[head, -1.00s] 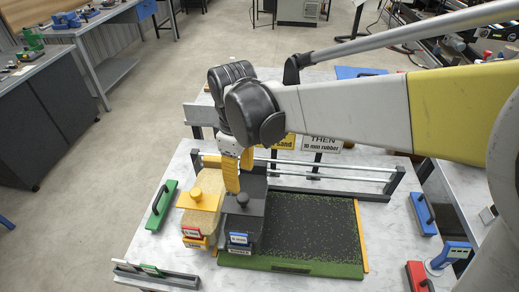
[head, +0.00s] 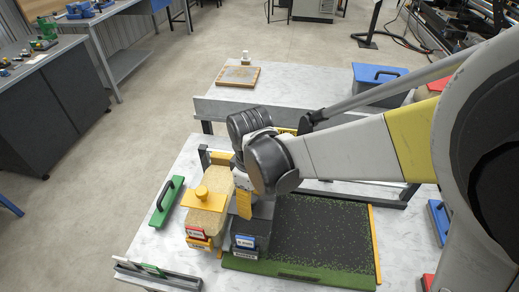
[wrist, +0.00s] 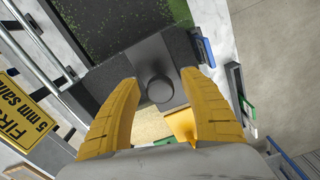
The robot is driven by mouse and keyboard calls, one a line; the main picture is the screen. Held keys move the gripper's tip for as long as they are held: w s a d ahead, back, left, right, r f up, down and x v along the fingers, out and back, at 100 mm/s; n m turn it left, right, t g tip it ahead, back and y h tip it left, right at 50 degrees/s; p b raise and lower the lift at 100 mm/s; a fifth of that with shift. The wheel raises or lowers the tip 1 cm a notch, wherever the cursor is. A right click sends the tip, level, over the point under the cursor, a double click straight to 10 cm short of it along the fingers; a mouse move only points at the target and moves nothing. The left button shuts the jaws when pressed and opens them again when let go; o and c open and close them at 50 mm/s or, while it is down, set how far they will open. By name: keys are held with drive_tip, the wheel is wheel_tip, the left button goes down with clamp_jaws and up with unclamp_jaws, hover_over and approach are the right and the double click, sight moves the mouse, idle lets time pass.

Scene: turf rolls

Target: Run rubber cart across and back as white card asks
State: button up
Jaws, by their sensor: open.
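The black rubber cart (head: 250,230), with a blue-edged label, stands at the left side of the green-speckled turf tray (head: 318,230). My gripper (head: 243,203) is over it from above. In the wrist view my gripper (wrist: 160,80) is open, its yellow fingers on either side of the cart's round black knob (wrist: 159,90); I cannot tell whether they touch it. The tan sand cart (head: 206,213), with a yellow knob and red label, stands beside it on the left. The yellow card (wrist: 30,107) reads "FIRST 5 mm sand". The white card is hidden behind my arm now.
A rail frame (head: 355,194) runs behind the tray. A slotted rack (head: 155,275) lies at the front left.

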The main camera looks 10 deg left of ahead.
clamp_jaws()
drive_tip(key=shift+d, duration=0.1)
drive_tip(key=s+d, duration=0.1)
drive_tip(key=d, duration=2.1)
drive_tip(key=s+d, duration=0.2)
drive_tip(key=d, duration=2)
drive_tip(key=shift+s+d, duration=0.15)
drive_tip(key=shift+s, duration=0.15)
